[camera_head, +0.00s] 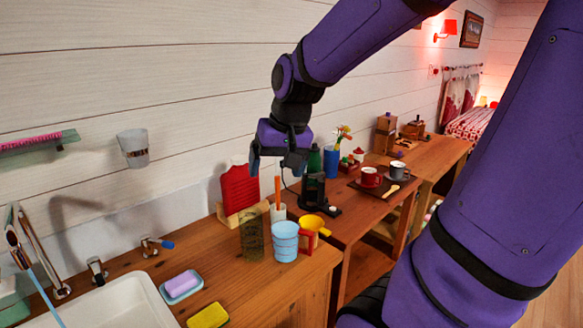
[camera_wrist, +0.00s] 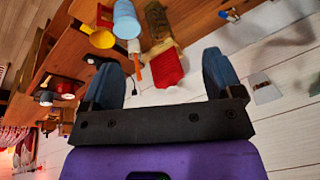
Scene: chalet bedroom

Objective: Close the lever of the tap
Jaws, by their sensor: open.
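The chrome tap (camera_head: 36,245) stands behind the white sink at the lower left of the head view. A thin blue streak, possibly water, runs down from its spout. A chrome lever with a blue handle (camera_head: 157,244) sticks out to the right of the tap; it also shows at the top of the wrist view (camera_wrist: 229,15). A second chrome fitting (camera_head: 97,270) sits between them. My gripper (camera_head: 277,161) is open and empty, high above the counter, to the right of the blue lever and apart from it. Both fingers show spread in the wrist view (camera_wrist: 162,78).
A soap dish (camera_head: 181,287) and yellow sponge (camera_head: 208,316) lie by the sink (camera_head: 125,303). A wall cup (camera_head: 133,148) hangs above the lever.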

